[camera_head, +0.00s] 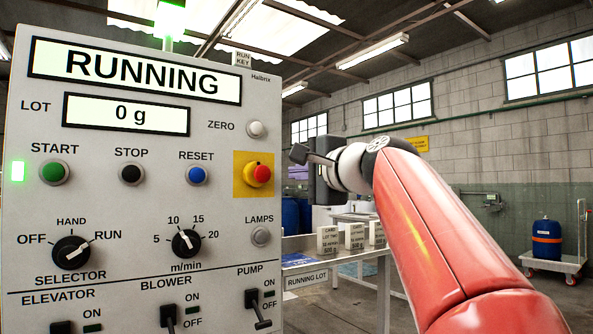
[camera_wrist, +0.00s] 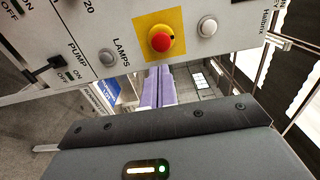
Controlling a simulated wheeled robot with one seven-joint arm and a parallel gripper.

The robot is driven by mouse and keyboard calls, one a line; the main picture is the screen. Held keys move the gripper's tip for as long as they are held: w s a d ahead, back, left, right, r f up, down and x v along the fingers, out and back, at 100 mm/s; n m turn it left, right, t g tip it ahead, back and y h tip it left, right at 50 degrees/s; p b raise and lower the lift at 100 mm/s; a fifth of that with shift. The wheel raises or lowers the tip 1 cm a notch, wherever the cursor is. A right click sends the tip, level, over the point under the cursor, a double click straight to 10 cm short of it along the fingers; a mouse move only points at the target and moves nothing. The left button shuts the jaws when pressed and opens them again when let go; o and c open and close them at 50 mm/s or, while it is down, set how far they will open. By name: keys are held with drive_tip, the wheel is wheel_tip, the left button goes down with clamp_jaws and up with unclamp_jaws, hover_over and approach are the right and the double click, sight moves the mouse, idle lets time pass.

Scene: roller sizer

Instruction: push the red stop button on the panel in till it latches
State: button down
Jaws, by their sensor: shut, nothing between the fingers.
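The red stop button (camera_head: 262,174) is a round mushroom head on a yellow square plate at the right side of the grey panel (camera_head: 100,215). In the wrist view the red button (camera_wrist: 160,40) sits at top centre, fully in sight. The panel display reads RUNNING. My gripper (camera_head: 298,154) is shut and empty, to the right of and slightly above the button in the head view, apart from it. In the wrist view the closed pale fingers (camera_wrist: 159,69) point up towards the button, their tips just below its plate in the picture.
Round ZERO (camera_head: 257,129) and LAMPS (camera_head: 261,236) buttons sit close above and below the yellow plate. Toggle switches (camera_head: 257,308) stick out lower down. A table (camera_head: 345,243) with several labelled blocks stands behind. Open air lies between gripper and panel.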

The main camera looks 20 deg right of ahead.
sight(263, 174)
drive_tip(key=p+x, duration=0.3)
drive_tip(key=x, duration=0.8)
drive_tip(key=shift+w+p, duration=0.15)
drive_tip(key=shift+p, duration=0.15)
